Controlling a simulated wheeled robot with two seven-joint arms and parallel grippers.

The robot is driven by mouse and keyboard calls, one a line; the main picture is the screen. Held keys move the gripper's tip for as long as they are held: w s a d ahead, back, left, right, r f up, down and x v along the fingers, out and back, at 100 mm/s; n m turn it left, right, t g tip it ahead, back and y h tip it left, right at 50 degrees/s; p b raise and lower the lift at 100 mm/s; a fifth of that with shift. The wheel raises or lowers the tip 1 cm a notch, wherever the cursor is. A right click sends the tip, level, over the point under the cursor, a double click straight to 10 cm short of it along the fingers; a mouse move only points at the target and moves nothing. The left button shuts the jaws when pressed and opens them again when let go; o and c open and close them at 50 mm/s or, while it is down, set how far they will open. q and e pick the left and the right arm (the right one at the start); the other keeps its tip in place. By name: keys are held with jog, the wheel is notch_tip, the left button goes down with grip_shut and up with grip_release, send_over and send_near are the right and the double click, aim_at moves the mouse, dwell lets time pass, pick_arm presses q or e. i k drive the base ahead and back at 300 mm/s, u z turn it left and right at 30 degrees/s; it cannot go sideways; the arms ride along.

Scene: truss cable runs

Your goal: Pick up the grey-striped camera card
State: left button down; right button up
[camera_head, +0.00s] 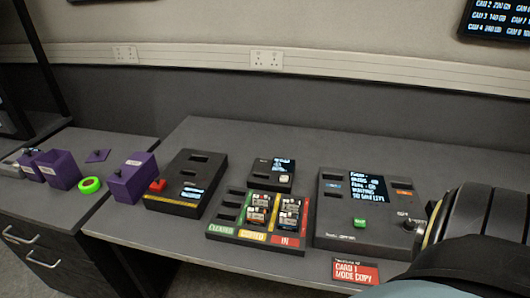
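Several small camera cards (258,207) with red, white and dark parts sit in the slots of a tray (222,231). The tray has green, yellow and red strips along its front, and its front labels seem to end in "IN" at the right. The cards fill the middle and right columns, while the left column looks empty. The stripe colours are too small to tell, so I cannot pick out the grey-striped card. Part of my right arm enters at the lower right, but its fingers are out of the picture. My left gripper is not in view.
A black console (335,232) with a lit screen and green button stands right of the tray. A small screen unit (257,178) is behind it. A black slotted box (203,165) is left. Purple boxes (133,178) and a green ring (90,185) lie further left. A red sign (356,271) is at the front edge.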

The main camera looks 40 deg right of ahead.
aim_at(257, 201)
jog(key=z, duration=1.9)
jog(key=i, duration=0.05)
jog(key=u, duration=0.55)
